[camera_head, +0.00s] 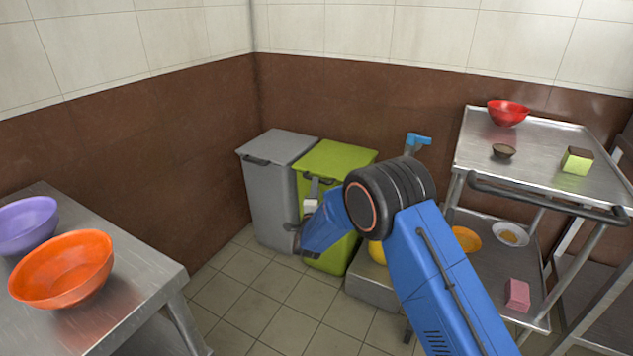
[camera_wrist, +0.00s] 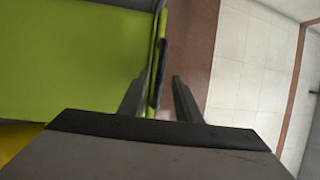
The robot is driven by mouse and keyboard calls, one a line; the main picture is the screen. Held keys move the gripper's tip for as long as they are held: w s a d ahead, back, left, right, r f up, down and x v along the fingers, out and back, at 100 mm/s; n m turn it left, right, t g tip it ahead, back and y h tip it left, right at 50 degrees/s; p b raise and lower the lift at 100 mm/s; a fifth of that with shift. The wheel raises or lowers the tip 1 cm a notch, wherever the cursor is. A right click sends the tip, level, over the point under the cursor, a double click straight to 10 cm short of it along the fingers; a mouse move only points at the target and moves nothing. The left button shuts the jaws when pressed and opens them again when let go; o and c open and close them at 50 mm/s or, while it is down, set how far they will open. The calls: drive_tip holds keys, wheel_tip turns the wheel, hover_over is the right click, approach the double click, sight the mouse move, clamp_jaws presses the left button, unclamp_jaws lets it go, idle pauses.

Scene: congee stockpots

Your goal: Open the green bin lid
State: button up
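The green bin (camera_head: 329,251) stands against the brown wall, and its green lid (camera_head: 337,156) lies flat and closed on top. In the wrist view the bin's green front (camera_wrist: 75,65) fills the left side. The lid's dark handle (camera_wrist: 161,72) shows at the lid edge. My gripper (camera_head: 314,186) is at the front edge of the lid, partly hidden by my arm. In the wrist view my gripper (camera_wrist: 160,98) has its two fingers apart, one on each side of the handle's line. I cannot tell whether they touch it.
A grey bin (camera_head: 270,195) with a closed lid stands just left of the green one. A steel trolley (camera_head: 535,170) with bowls and sponges is at the right. A steel table (camera_head: 130,290) with an orange bowl (camera_head: 62,270) and a purple bowl (camera_head: 25,224) is at the left.

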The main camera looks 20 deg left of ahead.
drive_tip(key=shift+x, duration=2.6)
clamp_jaws()
